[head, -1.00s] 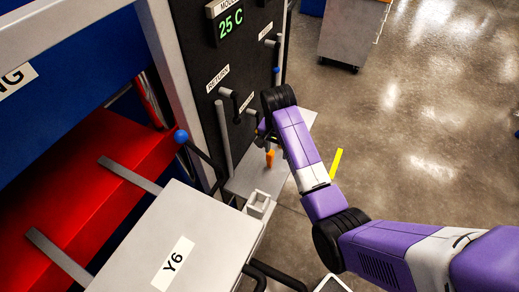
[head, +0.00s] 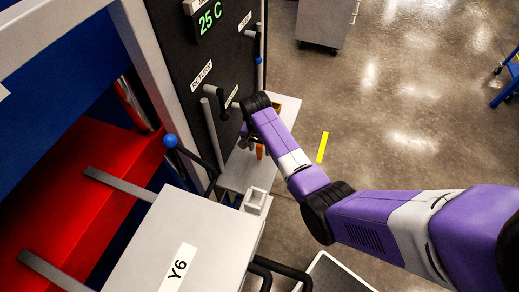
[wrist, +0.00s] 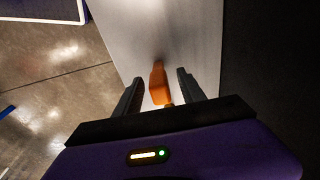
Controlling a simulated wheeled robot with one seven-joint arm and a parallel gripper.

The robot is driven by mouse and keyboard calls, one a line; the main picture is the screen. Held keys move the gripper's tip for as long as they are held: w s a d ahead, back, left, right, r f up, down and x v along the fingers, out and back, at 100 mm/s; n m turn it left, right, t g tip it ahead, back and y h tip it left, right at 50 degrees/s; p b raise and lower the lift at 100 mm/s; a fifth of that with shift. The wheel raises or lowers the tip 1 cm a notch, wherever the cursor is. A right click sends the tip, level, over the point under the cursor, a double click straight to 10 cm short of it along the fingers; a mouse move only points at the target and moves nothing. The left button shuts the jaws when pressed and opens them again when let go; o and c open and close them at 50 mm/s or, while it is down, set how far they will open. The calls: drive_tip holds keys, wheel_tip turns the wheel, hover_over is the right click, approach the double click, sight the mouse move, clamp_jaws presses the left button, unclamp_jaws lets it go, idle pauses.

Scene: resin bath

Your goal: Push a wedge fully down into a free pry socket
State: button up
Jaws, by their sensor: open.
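An orange wedge-like piece (head: 260,152) stands on a grey shelf (head: 232,178) beside the black panel; my arm partly hides it in the head view. My gripper (head: 250,140) is right at it. In the wrist view, the orange piece (wrist: 158,85) lies between the two dark fingers of my open gripper (wrist: 158,80), with a gap on each side. A small pale block with a square opening (head: 255,201) sits at the corner of the grey plate marked Y6 (head: 215,235); it looks like a socket, and I see nothing standing in it.
The black panel (head: 215,55) with handles and a RETURN label rises behind the shelf. A blue-knobbed lever (head: 170,141) stands by the Y6 plate. Red block (head: 85,185) is at left.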

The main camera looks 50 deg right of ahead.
clamp_jaws()
idle(0.4)
